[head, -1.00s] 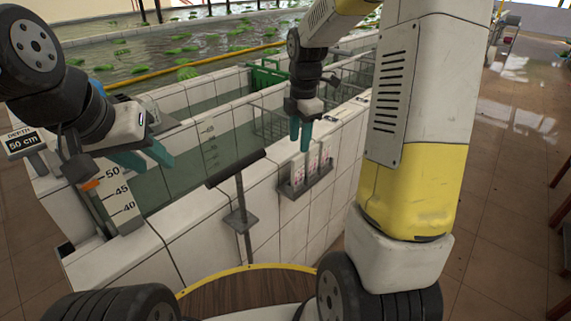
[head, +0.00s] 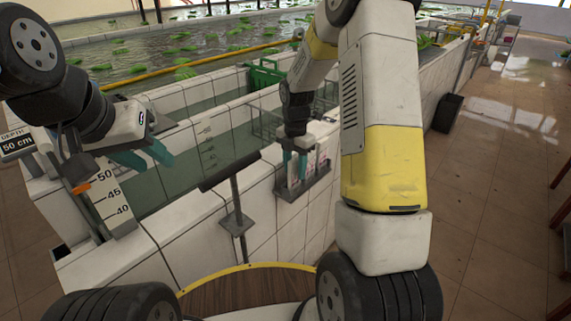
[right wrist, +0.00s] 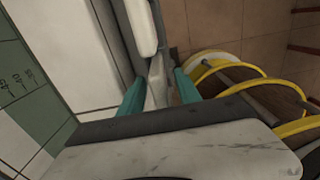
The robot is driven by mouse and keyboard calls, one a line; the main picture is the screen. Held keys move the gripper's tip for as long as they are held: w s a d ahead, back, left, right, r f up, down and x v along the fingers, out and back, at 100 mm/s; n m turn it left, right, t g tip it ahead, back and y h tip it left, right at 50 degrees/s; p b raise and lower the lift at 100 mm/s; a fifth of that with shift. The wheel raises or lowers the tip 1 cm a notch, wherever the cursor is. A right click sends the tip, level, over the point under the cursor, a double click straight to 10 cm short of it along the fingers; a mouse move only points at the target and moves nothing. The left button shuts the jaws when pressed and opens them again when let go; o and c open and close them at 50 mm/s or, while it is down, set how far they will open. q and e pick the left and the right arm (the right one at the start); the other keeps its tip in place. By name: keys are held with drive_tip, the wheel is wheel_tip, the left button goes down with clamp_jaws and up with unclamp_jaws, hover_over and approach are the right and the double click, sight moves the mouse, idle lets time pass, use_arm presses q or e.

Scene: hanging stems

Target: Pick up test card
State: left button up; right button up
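The test cards (head: 322,166) are white with pinkish marks and stand upright in a grey holder (head: 307,188) on the tank's outer wall. My right gripper (head: 294,170) points down at the left end of the holder, its teal fingers partly covering the cards. In the right wrist view its fingers (right wrist: 159,92) are apart, with a white card-like edge (right wrist: 157,78) showing between them. I cannot tell whether they touch it. My left gripper (head: 146,158) is open and empty above the tank's near left corner.
The white-tiled tank (head: 215,210) holds water and a green crate (head: 265,74). A grey-topped post (head: 236,205) stands left of the holder. A depth scale (head: 113,195) sits at the left corner. The tiled floor (head: 490,210) at right is open.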

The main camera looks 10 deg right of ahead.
clamp_jaws()
